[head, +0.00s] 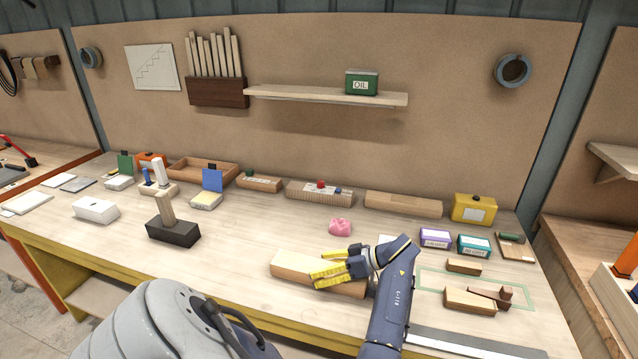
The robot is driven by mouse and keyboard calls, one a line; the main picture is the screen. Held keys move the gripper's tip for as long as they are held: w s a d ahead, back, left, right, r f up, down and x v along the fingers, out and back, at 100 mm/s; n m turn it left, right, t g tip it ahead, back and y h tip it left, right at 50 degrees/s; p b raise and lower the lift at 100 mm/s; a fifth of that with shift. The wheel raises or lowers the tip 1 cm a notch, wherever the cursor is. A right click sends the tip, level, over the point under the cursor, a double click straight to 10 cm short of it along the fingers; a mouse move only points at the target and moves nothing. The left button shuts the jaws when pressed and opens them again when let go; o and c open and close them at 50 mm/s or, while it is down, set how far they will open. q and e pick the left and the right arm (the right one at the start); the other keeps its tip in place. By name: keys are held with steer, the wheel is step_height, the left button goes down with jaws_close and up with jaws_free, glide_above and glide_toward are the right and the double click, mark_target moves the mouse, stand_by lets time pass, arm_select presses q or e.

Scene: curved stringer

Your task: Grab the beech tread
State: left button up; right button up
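I cannot tell for certain which wood piece is the beech tread.
A pink lump (340,227) sits behind the gripper. Purple (435,238) and teal (473,245) boxes and a yellow box (474,208) stand to the right. A dark block with an upright post (172,233) stands left. A metal strip (470,344) lies along the front right.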

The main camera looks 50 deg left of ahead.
arm_select(q)
steer(key=c, duration=1.3)
steer(key=shift+c, duration=0.4)
steer(key=shift+r, duration=0.15)
